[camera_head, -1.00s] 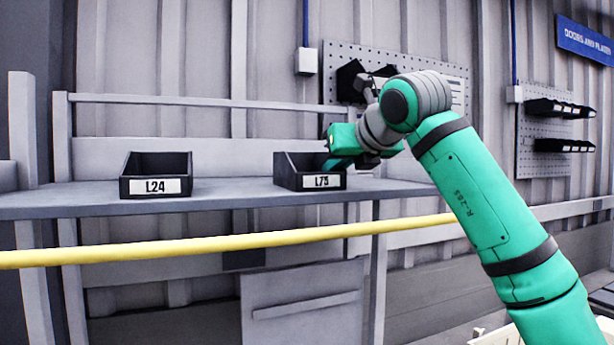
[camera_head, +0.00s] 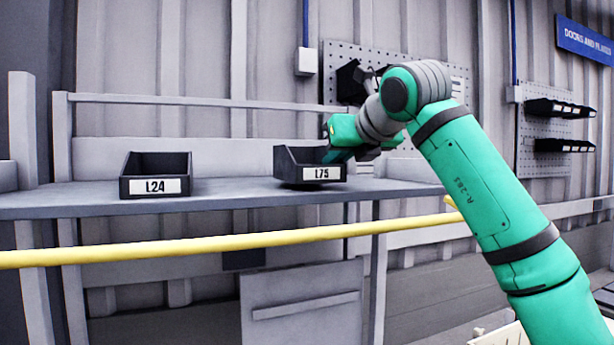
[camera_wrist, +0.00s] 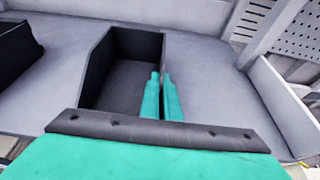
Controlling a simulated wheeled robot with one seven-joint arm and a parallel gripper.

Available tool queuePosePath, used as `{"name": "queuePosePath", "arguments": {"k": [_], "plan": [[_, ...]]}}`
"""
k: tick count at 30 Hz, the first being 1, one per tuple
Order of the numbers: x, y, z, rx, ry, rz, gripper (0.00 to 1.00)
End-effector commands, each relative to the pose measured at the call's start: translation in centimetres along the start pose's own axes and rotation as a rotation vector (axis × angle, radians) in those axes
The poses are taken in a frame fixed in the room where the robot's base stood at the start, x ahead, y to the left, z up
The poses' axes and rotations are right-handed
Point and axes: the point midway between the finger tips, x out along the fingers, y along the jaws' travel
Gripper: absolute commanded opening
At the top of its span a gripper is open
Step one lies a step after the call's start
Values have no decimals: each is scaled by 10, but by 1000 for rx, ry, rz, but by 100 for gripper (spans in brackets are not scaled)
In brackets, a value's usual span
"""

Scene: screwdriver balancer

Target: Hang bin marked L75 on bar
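The black bin marked L75 (camera_head: 311,174) is held slightly above the grey shelf in the head view, with a dark shadow under it. It is open-topped and roughly level, its label facing the camera. My gripper (camera_head: 338,154) reaches over its right wall from the right and is shut on that wall. In the wrist view the two teal fingers (camera_wrist: 161,80) stand close together at the right wall of the bin (camera_wrist: 122,88), which looks empty. I cannot tell which bar is the marked one; black rows of bins (camera_head: 560,108) hang on the right pegboard.
A black bin marked L24 (camera_head: 156,186) stands on the shelf (camera_head: 232,197) to the left. A yellow rail (camera_head: 200,246) crosses in front below the shelf. A pegboard (camera_head: 335,62) with black items is behind my arm. The shelf between the bins is clear.

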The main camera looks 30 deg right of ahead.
Motion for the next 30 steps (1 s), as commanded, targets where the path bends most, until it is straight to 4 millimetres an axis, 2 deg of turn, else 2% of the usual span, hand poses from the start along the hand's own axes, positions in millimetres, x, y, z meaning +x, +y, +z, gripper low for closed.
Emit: {"name": "queuePosePath", "arguments": {"k": [13, 30], "plan": [[-6, 0, 15, 0, 0, 0, 0], [-48, 0, -2, 0, -1, 0, 0]]}}
